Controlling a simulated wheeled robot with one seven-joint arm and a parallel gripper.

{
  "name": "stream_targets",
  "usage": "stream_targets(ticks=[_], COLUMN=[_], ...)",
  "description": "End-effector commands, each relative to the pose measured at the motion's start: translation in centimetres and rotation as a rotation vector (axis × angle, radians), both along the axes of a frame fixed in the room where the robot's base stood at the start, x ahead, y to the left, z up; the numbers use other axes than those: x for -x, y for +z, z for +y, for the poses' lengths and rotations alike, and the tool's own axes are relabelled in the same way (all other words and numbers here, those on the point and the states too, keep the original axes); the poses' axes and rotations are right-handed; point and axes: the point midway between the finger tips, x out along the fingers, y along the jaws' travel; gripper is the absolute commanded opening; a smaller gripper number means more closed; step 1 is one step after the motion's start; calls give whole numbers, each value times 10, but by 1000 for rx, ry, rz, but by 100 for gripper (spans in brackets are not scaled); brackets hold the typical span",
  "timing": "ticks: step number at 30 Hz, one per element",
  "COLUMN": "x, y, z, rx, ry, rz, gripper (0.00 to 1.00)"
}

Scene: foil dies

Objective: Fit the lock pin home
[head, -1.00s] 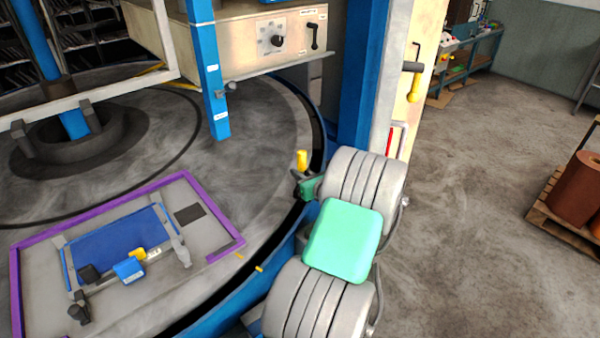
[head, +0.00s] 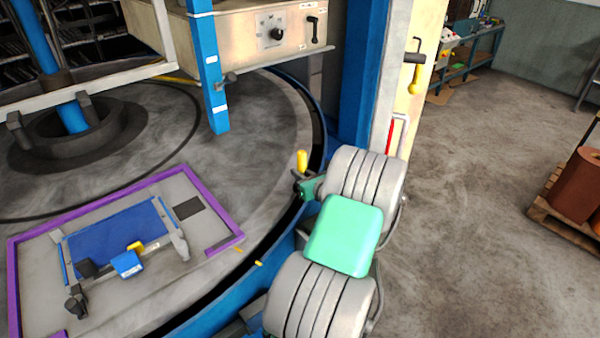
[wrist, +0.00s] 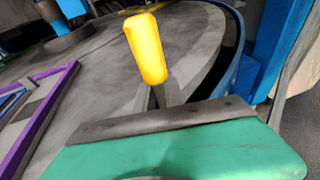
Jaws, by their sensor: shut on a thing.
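My gripper (head: 304,180) is at the end of my arm, over the turntable's right edge in the head view. It is shut on a yellow-handled pin (head: 302,160), which I take to be the lock pin. In the wrist view, the yellow handle (wrist: 147,48) stands up, slightly tilted, between the grey fingers (wrist: 160,95) beyond the green gripper body. The pin's lower end is hidden. Which hole it belongs to cannot be told. A blue post (head: 211,75) with a grey fitting (head: 227,79) hangs over the turntable, left of my gripper and apart from it.
The grey turntable (head: 240,170) has a purple frame (head: 205,200) around a blue plate fixture (head: 115,232). A beige control box (head: 235,45) is at the back. A thick blue column (head: 360,80) stands behind my arm. Open floor (head: 480,200) lies right, with a pallet (head: 565,215).

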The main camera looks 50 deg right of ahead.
Motion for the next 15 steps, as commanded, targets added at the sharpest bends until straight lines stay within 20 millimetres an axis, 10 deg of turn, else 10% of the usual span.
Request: stream_targets(ticks=[15], x=[0], y=[-13], z=[0], rx=[1], ry=[0], rz=[-1], gripper=[0])
